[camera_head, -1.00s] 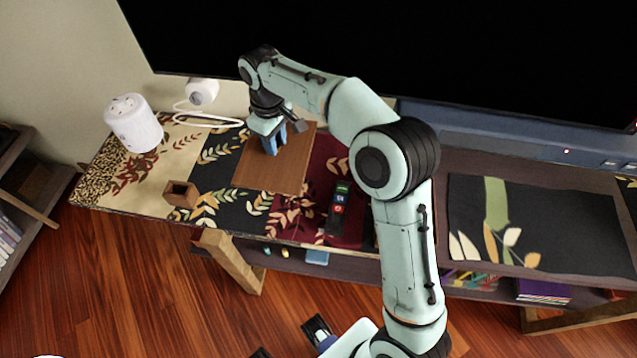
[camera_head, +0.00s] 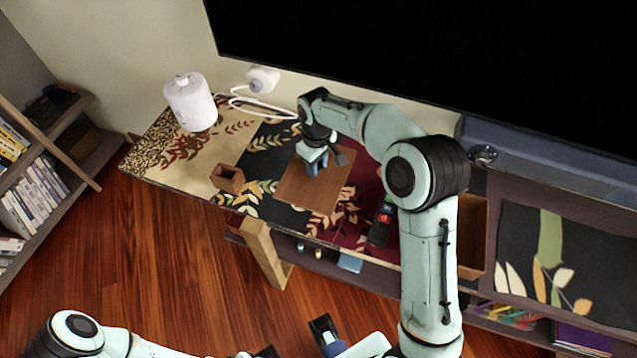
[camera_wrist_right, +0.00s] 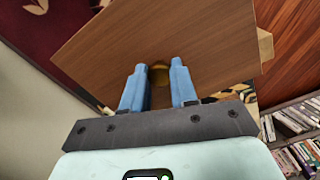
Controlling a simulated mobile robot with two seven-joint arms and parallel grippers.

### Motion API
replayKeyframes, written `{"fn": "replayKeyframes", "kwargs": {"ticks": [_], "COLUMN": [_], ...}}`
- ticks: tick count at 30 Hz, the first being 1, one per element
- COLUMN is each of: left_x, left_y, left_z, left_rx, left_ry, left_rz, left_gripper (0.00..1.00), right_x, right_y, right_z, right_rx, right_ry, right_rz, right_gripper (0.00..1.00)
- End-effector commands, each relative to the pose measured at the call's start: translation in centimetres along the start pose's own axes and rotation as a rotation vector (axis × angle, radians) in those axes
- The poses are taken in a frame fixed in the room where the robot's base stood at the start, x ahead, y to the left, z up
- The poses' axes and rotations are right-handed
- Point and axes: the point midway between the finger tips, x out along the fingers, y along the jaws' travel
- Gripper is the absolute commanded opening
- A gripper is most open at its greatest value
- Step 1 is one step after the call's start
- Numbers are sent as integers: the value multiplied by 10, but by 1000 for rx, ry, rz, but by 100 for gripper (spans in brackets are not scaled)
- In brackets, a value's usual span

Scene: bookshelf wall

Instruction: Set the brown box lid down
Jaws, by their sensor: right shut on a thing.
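The brown box lid (camera_head: 298,189) is a flat wooden panel over the left part of the patterned cabinet top. My right gripper (camera_head: 313,168) is above it and shut on its knob. In the right wrist view, the blue fingers (camera_wrist_right: 158,88) stand either side of a round brass-coloured knob (camera_wrist_right: 160,73) on the lid (camera_wrist_right: 215,35). I cannot tell whether the lid touches the surface below. An open brown box (camera_head: 474,236) stands to the right, partly behind my right arm.
A small wooden open box (camera_head: 228,178) stands left of the lid, and a dark remote (camera_head: 381,221) lies right of it. A white cylindrical device (camera_head: 190,101) stands at the back left. A large black screen (camera_head: 420,60) rises behind.

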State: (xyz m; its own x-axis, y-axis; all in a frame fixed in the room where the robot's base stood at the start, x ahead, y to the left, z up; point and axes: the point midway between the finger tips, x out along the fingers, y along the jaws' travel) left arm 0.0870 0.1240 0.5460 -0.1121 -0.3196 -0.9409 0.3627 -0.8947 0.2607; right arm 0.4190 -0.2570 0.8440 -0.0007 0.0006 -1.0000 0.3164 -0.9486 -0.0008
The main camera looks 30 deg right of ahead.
Motion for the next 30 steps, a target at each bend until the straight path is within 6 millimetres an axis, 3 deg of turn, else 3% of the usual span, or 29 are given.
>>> {"fn": "replayKeyframes", "kwargs": {"ticks": [3, 13, 19, 30], "left_x": [3, 6, 8, 9], "left_y": [-1, -2, -3, -3], "left_z": [0, 0, 0, 0], "left_rx": [0, -1, -1, -1], "left_ry": [-1, -1, -2, -1], "left_rz": [0, -1, -1, -1], "left_gripper": [43, 43, 43, 43], "right_x": [27, 56, 86, 90], "right_y": [0, 0, 0, 0], "right_z": [1, 0, 0, 0], "right_rx": [1, 1, 1, 0], "right_ry": [-2, 0, -1, 2], "right_rz": [0, 0, -1, 0], "right_gripper": [0, 0, 0, 0]}}
